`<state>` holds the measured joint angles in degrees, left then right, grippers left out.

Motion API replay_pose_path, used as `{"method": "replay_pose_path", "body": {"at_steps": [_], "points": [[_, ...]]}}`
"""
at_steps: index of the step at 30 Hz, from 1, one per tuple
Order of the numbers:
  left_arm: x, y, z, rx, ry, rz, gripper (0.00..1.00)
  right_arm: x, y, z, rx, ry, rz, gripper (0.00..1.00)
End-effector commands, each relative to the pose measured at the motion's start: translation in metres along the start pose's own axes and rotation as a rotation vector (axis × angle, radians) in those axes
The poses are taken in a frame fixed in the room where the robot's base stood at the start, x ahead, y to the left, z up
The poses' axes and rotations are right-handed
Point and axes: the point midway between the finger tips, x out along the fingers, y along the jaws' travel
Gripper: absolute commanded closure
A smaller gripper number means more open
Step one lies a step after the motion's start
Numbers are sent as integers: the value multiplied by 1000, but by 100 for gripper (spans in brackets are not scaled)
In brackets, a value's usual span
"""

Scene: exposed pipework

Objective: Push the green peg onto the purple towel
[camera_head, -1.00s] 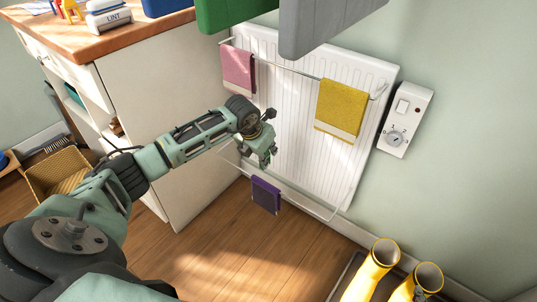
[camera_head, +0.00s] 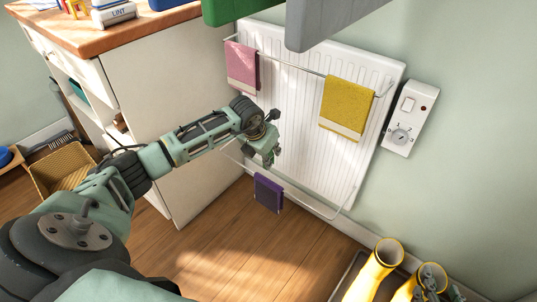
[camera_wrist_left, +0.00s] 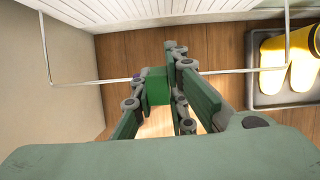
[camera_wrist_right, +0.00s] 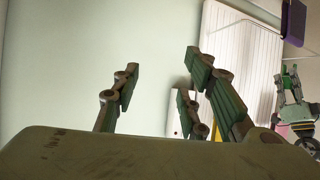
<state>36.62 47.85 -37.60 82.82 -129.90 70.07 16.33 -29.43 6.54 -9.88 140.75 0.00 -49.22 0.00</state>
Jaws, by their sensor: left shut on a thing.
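A purple towel (camera_head: 268,193) hangs on the low rail in front of the white radiator; it also shows at the upper right of the right wrist view (camera_wrist_right: 287,20). My left gripper (camera_head: 270,157) is just above the towel. In the left wrist view a green block, seemingly the peg (camera_wrist_left: 157,86), sits between my left fingers, which are shut on it. Fingers partly hide it, and I cannot make it out in the head view.
Pink (camera_head: 242,66) and yellow (camera_head: 345,105) towels hang on the upper rail. A white control box (camera_head: 408,118) is right of the radiator (camera_head: 300,115). A cabinet (camera_head: 165,125) stands left; yellow boots (camera_head: 372,270) stand in a tray at lower right. Wooden floor between is open.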

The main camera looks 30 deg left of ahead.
Motion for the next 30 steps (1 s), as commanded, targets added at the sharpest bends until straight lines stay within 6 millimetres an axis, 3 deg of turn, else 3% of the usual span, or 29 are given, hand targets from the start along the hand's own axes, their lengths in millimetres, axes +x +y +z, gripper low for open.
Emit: {"method": "replay_pose_path", "body": {"at_steps": [30], "points": [[23, 0, -10, 0, 1, 0, 100, -3, -10, -80, 1, 385, -23, 60]]}}
